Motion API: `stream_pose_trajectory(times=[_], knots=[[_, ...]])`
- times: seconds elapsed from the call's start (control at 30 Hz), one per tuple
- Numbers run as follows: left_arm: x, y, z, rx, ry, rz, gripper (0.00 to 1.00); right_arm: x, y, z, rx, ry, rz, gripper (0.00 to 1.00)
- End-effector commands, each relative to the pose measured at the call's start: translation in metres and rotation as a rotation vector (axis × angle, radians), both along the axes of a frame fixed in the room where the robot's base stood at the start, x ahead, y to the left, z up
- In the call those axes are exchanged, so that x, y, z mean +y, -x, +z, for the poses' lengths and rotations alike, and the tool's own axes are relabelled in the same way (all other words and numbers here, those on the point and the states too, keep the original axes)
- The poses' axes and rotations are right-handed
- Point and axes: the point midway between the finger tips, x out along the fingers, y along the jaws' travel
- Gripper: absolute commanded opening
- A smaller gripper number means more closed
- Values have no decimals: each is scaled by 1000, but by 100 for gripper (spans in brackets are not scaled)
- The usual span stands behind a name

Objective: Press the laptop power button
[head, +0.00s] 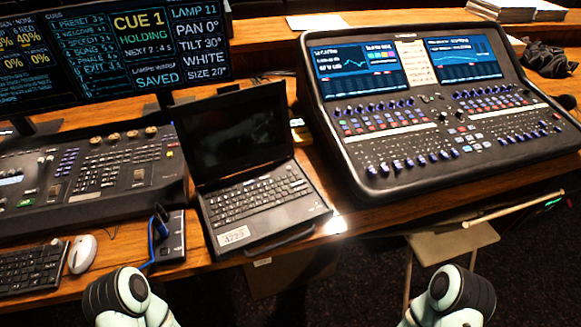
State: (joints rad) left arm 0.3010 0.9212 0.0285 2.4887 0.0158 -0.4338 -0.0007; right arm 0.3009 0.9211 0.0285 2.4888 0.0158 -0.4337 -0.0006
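A black laptop (262,196) stands open on the wooden desk near the middle of the head view. Its screen (235,133) is dark, with only faint reflections. Its keyboard faces me and its front edge lies near the desk's front edge. A white label reading about 4723 (233,237) is at its front left corner. I cannot make out the power button at this size. Parts of my two arms show at the bottom left and bottom right, below the desk edge and apart from the laptop. Neither gripper is in view.
A large mixing console (440,105) stands right of the laptop. A lighting desk (90,170) stands left under a lit cue monitor (115,50). A small black box (172,240) with a blue cable, a white mouse (82,254) and a keyboard (30,268) lie left. A folding chair (455,245) stands front right.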

Motion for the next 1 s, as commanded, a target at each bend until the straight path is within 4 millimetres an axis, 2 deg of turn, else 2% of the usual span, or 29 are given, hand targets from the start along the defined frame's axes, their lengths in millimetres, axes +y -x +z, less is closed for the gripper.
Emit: stream_pose_trajectory(times=[0.33, 0.37, 0.4, 0.5, 1.0], knots=[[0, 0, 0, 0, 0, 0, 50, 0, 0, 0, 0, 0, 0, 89], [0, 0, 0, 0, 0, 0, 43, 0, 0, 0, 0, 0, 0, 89], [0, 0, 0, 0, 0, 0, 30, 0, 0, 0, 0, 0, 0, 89], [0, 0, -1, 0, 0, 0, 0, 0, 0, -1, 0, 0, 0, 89], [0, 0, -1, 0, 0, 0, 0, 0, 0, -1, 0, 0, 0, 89]])
